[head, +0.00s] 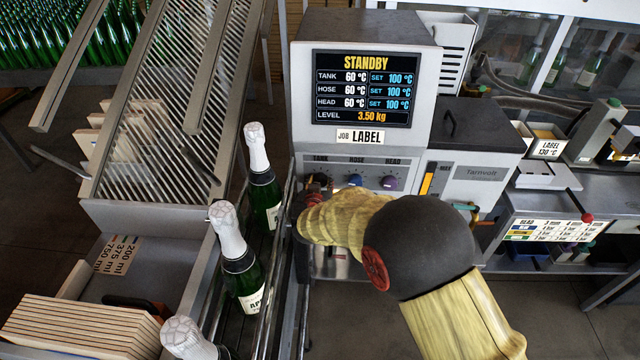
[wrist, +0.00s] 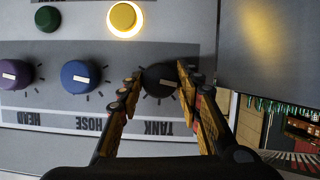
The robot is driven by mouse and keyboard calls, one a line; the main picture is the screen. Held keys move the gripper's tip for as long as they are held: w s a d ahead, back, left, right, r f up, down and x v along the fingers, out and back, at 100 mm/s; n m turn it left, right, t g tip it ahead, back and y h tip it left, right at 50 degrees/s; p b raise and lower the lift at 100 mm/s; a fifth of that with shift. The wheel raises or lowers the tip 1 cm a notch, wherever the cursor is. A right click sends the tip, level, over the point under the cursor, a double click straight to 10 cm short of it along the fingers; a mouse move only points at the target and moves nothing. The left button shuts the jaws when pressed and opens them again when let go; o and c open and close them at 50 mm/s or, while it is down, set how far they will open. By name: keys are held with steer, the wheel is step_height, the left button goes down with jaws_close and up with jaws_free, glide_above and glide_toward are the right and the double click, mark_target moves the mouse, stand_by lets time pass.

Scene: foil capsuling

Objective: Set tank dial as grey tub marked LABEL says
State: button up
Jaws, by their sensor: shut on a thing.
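The melter's front panel carries a black TANK dial (wrist: 159,80), with a blue HOSE dial (wrist: 80,74) and a purple HEAD dial (wrist: 15,74) beside it. My gripper (wrist: 160,72) is shut on the TANK dial, one finger on each side. In the head view my gripper (head: 316,188) hides most of that dial. The screen (head: 363,88) reads STANDBY, with tank, hose and head each at 60 °C and set to 100 °C, level 3.50 kg. A plate (head: 360,137) below reads JOB LABEL. The tub card (head: 548,147) at right reads LABEL 130 °C.
A lit yellow button (wrist: 124,18) and a green button (wrist: 47,18) sit on the panel near the dials. Foil-topped bottles (head: 240,260) stand on a conveyor left of the machine. A paper chart (head: 555,230) hangs at right. A slatted rack (head: 170,110) stands at left.

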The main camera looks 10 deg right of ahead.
steer(key=shift+s+d+f+m+t+y+b, duration=0.2)
steer(key=shift+m+y+b, duration=0.5)
steer(key=shift+b, duration=1.15)
steer(key=shift+w+a+r+m+t+y+b, duration=0.2)
steer(key=shift+m+y+b, duration=0.25)
steer(key=shift+m+b, duration=1)
steer(key=shift+s+d+f+m+t+y+b, duration=0.15)
steer(key=shift+m+t+y+b, duration=0.25)
steer(key=shift+b, duration=1.8)
steer(key=o, duration=0.9)
